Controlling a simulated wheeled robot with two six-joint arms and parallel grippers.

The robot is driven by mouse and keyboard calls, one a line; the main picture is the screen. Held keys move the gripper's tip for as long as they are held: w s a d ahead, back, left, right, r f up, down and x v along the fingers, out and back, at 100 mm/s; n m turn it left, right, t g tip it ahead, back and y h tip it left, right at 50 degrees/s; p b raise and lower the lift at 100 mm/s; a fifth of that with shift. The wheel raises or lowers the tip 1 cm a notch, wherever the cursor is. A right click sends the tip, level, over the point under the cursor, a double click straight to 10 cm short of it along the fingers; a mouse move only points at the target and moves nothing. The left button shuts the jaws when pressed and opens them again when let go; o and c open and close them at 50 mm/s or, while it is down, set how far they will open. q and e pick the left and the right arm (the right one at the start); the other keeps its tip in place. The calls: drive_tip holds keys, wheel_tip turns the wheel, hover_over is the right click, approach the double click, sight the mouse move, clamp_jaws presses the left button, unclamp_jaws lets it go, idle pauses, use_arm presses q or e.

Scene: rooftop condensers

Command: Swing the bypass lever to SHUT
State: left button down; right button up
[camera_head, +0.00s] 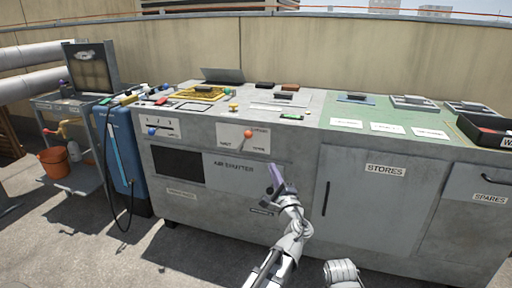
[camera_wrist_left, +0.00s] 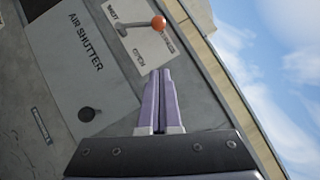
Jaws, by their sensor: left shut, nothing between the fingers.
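The bypass lever has an orange-red ball knob (camera_head: 248,134) and sits on a white plate (camera_head: 227,132) on the grey cabinet's front. The plate's lower left reads SHUT and its lower right seems to read OPEN. The lever also shows in the left wrist view (camera_wrist_left: 158,22), its short arm running from a grey pivot to the ball. The ball stands up and right of the pivot, away from the SHUT word. My left gripper (camera_head: 274,178) has lavender fingers, shut and empty, below and right of the lever and apart from it. It also shows in the left wrist view (camera_wrist_left: 158,75).
A lever with a blue knob (camera_head: 152,131) is on a numbered plate to the left. The AIR SHUTTER panel (camera_head: 230,171) lies below the bypass plate. Small items crowd the cabinet top. A STORES door (camera_head: 372,200) with a dark handle is at right.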

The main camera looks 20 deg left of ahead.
sight(245, 140)
use_arm(q)
drive_tip(key=shift+w, duration=0.1)
drive_tip(key=shift+s+a+r+p+x, duration=0.15)
drive_tip(key=shift+s+a+p+x, duration=0.4)
drive_tip(key=shift+x, duration=1.55)
drive_tip(key=shift+a+r+p+x, duration=0.2)
drive_tip(key=shift+p+x, duration=0.7)
drive_tip(key=shift+x, duration=1.25)
drive_tip(key=shift+s+a+r+p+x, duration=0.25)
drive_tip(key=shift+p+x, duration=0.5)
drive_tip(key=shift+x, duration=1.35)
drive_tip(key=shift+f, duration=0.1)
